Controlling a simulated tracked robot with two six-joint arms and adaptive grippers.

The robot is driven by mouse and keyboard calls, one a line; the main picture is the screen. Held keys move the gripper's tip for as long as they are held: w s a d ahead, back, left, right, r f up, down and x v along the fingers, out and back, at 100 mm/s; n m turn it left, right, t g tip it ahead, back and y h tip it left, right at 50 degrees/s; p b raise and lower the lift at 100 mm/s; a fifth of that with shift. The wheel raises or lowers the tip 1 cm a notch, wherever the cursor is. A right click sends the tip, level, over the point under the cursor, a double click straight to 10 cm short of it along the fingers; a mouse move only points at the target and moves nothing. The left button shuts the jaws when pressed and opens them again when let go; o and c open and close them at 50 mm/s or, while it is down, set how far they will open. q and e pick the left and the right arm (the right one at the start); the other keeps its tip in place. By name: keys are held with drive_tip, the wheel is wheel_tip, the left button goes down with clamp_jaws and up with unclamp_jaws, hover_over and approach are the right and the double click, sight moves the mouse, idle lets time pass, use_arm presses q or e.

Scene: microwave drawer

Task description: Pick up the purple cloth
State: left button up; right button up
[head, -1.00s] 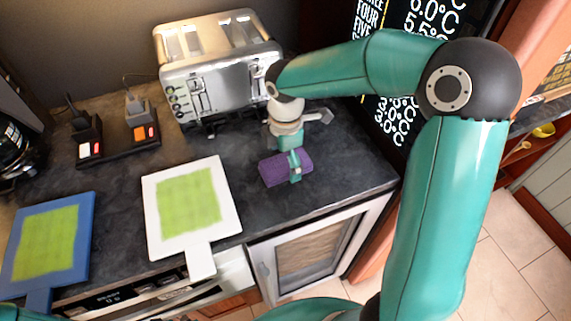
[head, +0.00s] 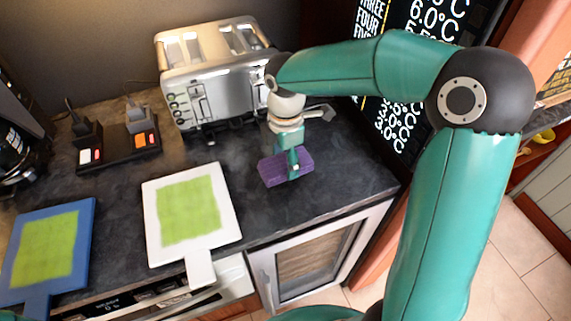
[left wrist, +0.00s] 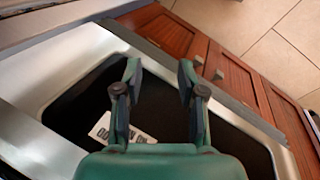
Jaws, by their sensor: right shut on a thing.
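The purple cloth (head: 272,172) is a small folded block on the dark counter, in front of the toaster in the head view. My right gripper (head: 293,168) points down at the cloth and is shut on it. Its fingers cover part of the cloth's middle. I cannot tell whether the cloth is clear of the counter. My left gripper (left wrist: 160,100) shows in the left wrist view. Its fingers are apart with nothing between them, in front of a dark panel with a light frame.
A silver toaster (head: 222,85) stands behind the cloth. A white board (head: 155,250) and a blue board (head: 85,235), each with a green patch, lie to the left. A black block with switches (head: 120,150) is at the back left. The counter's right front is bare.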

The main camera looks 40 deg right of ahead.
sight(286, 162)
wheel_tip(286, 162, up, 17)
drive_tip(key=shift+r+p, duration=0.15)
drive_tip(key=shift+p, duration=0.3)
drive_tip(key=o, duration=0.4)
drive_tip(key=c, duration=0.4)
drive_tip(key=shift+s, duration=0.1)
